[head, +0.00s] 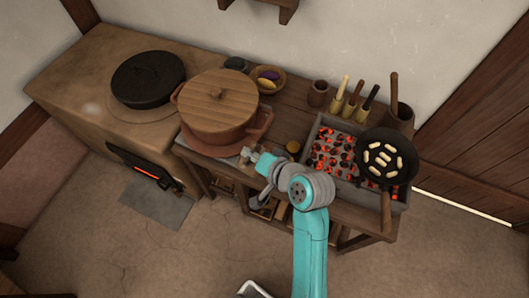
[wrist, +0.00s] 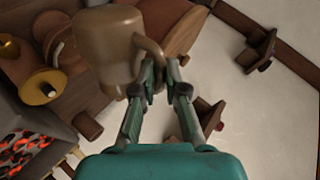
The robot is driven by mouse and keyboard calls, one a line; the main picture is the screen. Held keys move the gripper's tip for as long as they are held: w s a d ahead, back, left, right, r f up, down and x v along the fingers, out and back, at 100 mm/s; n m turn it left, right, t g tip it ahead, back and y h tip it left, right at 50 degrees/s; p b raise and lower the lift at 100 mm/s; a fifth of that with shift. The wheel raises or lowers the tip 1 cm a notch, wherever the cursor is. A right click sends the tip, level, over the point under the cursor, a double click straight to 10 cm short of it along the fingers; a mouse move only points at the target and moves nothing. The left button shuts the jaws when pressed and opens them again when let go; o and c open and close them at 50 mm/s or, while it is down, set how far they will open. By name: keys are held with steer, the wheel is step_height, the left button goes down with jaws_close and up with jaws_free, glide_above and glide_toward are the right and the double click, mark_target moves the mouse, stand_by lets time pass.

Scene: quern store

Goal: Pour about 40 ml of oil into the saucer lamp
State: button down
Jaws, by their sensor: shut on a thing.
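My gripper (wrist: 163,76) is shut on the handle of a brown jug (wrist: 108,42) in the wrist view. The jug's body hangs to the left of the fingers, and I cannot see into it or tell its oil level. The jug cannot be made out in the head view, where my teal arm reaches over the bench's front edge. A brass-coloured round piece (wrist: 40,88) also shows at the left of the wrist view. I cannot tell whether either is the saucer lamp.
A coal tray (head: 329,148) glows on the bench, with a black pan (head: 386,168) of pale pieces over its right side. A lidded pot (head: 218,103), a bowl (head: 269,85) and a brown cup (head: 318,93) stand nearby. A stove (head: 90,60) with a black lidded pan is left.

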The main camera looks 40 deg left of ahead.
steer(key=shift+w+r, duration=0.2)
steer(key=shift+r, duration=0.05)
stand_by(0.7)
steer(key=shift+w+r+m+g+p, duration=0.25)
steer(key=shift+w+m+g+p, duration=0.2)
steer(key=shift+p, duration=0.2)
stand_by(0.7)
